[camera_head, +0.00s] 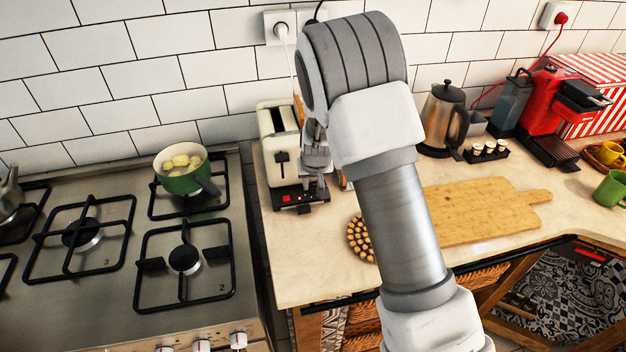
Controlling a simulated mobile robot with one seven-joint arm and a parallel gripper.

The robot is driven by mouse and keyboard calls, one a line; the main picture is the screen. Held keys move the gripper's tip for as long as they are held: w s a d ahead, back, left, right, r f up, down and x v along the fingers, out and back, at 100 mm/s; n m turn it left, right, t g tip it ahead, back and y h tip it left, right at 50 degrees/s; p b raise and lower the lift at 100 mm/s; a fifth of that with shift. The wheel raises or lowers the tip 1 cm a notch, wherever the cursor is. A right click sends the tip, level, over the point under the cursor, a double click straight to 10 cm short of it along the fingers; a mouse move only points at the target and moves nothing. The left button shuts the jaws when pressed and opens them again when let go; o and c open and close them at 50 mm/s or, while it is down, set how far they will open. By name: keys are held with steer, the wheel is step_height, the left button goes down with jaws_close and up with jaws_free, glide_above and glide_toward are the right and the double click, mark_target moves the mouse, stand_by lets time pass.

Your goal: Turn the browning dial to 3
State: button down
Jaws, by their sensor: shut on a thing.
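The cream toaster (272,153) stands on the counter just right of the stove. Its dark lever (282,158) shows on the front, and a dark base panel with small red marks (293,197) is below. My gripper (317,183) reaches down at the toaster's front right and is shut at its right front side, where the browning dial appears to be. The dial itself and its marks are hidden behind the gripper and my arm, so its setting cannot be read.
A green pot (187,180) sits on the stove at left. A round beaded trivet (360,240) and a wooden board (480,212) lie right of the toaster. A kettle (441,120) and a red coffee machine (550,112) stand at the back. Free counter lies in front of the toaster.

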steer(key=shift+m, duration=0.4)
steer(key=c, duration=0.6)
jaws_free()
steer(key=shift+c, duration=0.2)
steer(key=p+v, duration=0.1)
steer(key=v, duration=1.6)
steer(key=shift+a+r, duration=0.25)
